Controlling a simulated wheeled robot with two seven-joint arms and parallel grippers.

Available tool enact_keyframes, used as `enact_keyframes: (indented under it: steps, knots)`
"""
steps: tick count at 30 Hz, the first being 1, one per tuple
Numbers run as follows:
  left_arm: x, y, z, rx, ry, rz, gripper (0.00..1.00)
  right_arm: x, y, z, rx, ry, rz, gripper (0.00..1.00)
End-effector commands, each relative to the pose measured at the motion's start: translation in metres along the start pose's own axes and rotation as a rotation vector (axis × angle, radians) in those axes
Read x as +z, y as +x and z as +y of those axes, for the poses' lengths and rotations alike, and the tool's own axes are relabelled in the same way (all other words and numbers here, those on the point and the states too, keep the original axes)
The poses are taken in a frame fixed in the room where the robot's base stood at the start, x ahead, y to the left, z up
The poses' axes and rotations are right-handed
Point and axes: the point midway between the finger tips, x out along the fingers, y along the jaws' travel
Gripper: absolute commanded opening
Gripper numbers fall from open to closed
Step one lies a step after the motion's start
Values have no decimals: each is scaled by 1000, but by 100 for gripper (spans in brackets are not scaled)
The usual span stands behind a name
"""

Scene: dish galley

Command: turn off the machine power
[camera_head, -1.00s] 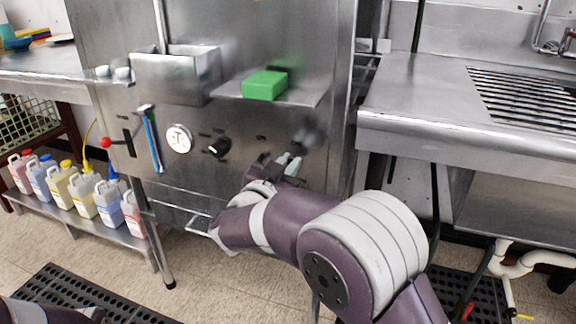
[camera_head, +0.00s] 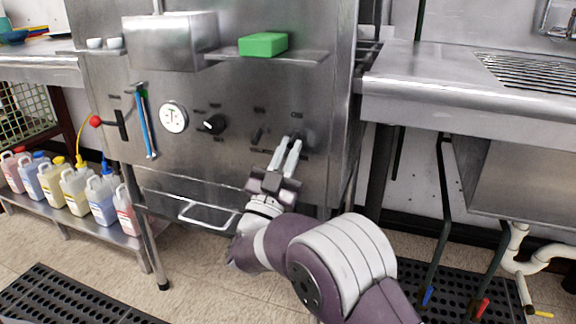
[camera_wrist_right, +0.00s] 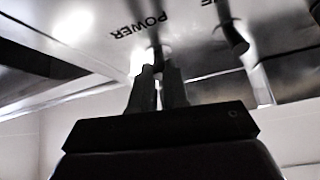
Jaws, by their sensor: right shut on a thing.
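The machine's steel front panel (camera_head: 200,165) fills the middle of the head view. My right gripper (camera_head: 290,142) reaches up to its right part, with its two light fingers close together on the power switch (camera_head: 298,136). The fingers and glare hide most of the switch. In the right wrist view, the gripper (camera_wrist_right: 159,70) is shut on the switch (camera_wrist_right: 156,55), just under the printed word POWER. Whether the switch is up or down cannot be told. My left gripper is out of view.
A second small switch (camera_head: 257,135) sits just left of my right fingers. A black knob (camera_head: 214,124), a dial (camera_head: 173,117) and a red-balled lever (camera_head: 96,121) are further left. A shelf with a green block (camera_head: 263,44) juts out above.

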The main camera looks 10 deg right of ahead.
Motion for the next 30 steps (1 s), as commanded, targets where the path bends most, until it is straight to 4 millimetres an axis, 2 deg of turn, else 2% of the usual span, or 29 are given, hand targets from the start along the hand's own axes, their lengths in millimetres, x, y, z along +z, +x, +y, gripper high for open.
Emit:
enact_keyframes:
  steps: [1, 9, 29, 30]
  knots:
    - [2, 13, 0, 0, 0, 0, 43, 9, -5, 2, -4, -1, 26, 0]
    - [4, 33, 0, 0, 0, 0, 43, 12, -5, 3, -28, 10, 154, 0]
    - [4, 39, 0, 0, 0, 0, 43, 12, -3, 2, -39, 14, 206, 0]
    - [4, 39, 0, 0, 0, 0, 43, 12, -3, 2, -39, 14, 206, 24]
